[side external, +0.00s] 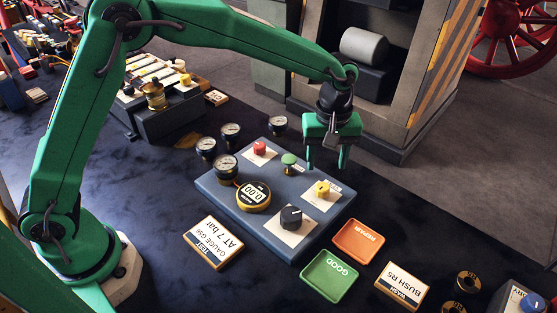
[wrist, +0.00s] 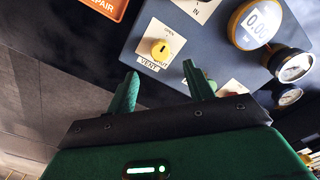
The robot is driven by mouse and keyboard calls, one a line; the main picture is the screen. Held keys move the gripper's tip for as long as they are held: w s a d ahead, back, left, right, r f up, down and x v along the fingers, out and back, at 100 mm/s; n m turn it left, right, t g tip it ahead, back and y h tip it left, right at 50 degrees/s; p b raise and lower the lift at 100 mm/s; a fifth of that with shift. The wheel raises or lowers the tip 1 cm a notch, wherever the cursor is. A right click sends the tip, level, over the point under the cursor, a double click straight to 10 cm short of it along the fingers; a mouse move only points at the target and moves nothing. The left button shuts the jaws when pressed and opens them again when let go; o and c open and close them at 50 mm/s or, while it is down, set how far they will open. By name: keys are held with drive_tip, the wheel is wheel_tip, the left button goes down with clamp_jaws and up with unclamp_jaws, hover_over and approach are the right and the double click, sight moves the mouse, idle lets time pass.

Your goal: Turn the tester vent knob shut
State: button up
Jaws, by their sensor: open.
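The vent knob (side external: 321,189) is yellow and sits on a pale plate at the right edge of the blue-grey tester panel (side external: 225,195). In the wrist view the yellow knob (wrist: 160,49) has a dark mark on its top, with "OPEN" and "VENT" printed on its plate. My gripper (side external: 326,162) is open and empty, pointing down above the far right edge of the panel, apart from the knob. In the wrist view the knob lies just beyond and between the two green fingertips (wrist: 161,74).
A black knob (side external: 291,216), a red knob (side external: 260,149) and a green knob (side external: 290,160) stand on the same panel. A digital gauge (side external: 253,195) is at its left, with several dial gauges nearby. An orange tray (side external: 359,241) and a green tray (side external: 329,276) lie in front.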

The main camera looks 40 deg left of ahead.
sight(323, 186)
drive_tip(key=shift+f, duration=3.75)
drive_tip(key=c, duration=1)
